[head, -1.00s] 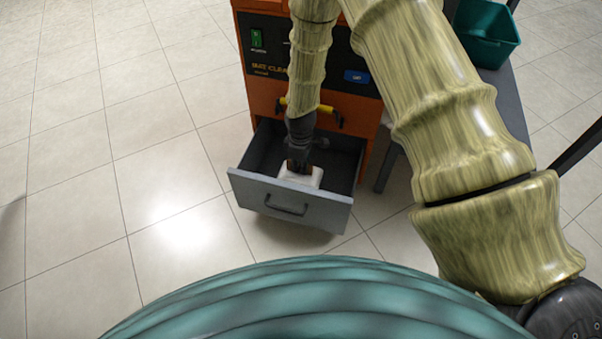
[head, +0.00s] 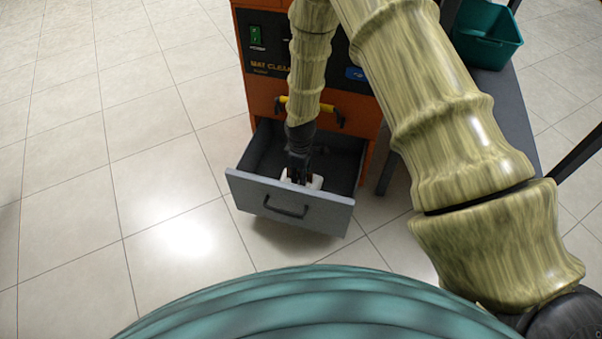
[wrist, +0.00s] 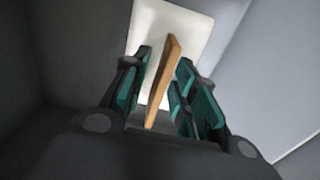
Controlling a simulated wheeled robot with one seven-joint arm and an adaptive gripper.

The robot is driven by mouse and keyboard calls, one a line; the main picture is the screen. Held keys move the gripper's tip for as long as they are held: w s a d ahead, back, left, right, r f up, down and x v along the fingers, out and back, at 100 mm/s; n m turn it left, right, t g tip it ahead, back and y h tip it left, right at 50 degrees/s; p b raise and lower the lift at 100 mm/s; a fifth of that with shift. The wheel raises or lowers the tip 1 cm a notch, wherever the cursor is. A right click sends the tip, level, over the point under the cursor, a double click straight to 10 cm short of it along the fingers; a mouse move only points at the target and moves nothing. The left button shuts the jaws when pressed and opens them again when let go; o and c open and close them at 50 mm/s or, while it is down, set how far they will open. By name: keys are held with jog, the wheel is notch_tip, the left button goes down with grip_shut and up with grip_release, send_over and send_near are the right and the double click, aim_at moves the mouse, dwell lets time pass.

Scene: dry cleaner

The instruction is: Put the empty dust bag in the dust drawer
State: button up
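The dust bag (head: 317,182) is white and sits low inside the open dust drawer (head: 290,208), just behind its grey front panel, which hides its lower part. In the wrist view the white bag (wrist: 195,28) has a tan, stiff strip (wrist: 165,80) on top. My gripper (head: 298,178) points down into the drawer at the bag. In the wrist view its teal-padded fingers (wrist: 165,70) stand on either side of the tan strip, apart, with a visible gap on the left. I cannot tell whether the bag rests on the drawer floor.
The orange machine (head: 262,90) stands behind the drawer, with a yellow handle (head: 315,107) above it. A dark bench (head: 505,115) with a green bin (head: 487,35) is at the right. The tiled floor at the left is clear.

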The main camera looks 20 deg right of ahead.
notch_tip(320, 180, up, 12)
jog(key=p, duration=0.5)
jog(key=shift+r+p, duration=0.15)
jog(key=shift+p, duration=0.25)
jog(key=shift+c, duration=0.3)
dwell(0.8)
